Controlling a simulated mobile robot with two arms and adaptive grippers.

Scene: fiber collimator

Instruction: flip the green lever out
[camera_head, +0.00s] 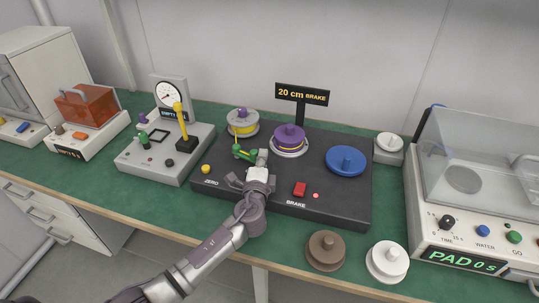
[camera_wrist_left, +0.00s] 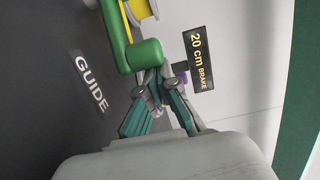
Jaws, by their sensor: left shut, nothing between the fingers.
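The green lever (camera_head: 243,153) sits on the black machine, just in front of the yellow-wound spool (camera_head: 242,122). In the left wrist view the green lever (camera_wrist_left: 142,54) shows close up, its rounded end near my fingertips. My left gripper (camera_head: 262,158) is shut and empty, just right of the lever in the head view. In the wrist view the left gripper (camera_wrist_left: 164,84) has its fingertips beside the lever's end; I cannot tell whether they touch it. The lever's base is partly hidden. My right gripper is not in view.
The black machine (camera_head: 340,205) carries a purple spool (camera_head: 289,138), a blue knob (camera_head: 346,160), a red brake button (camera_head: 299,189) and the brake sign (camera_head: 302,95). A brown spool (camera_head: 325,250) and white spool (camera_head: 387,261) stand in front. Clear-lidded equipment (camera_head: 480,150) is right.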

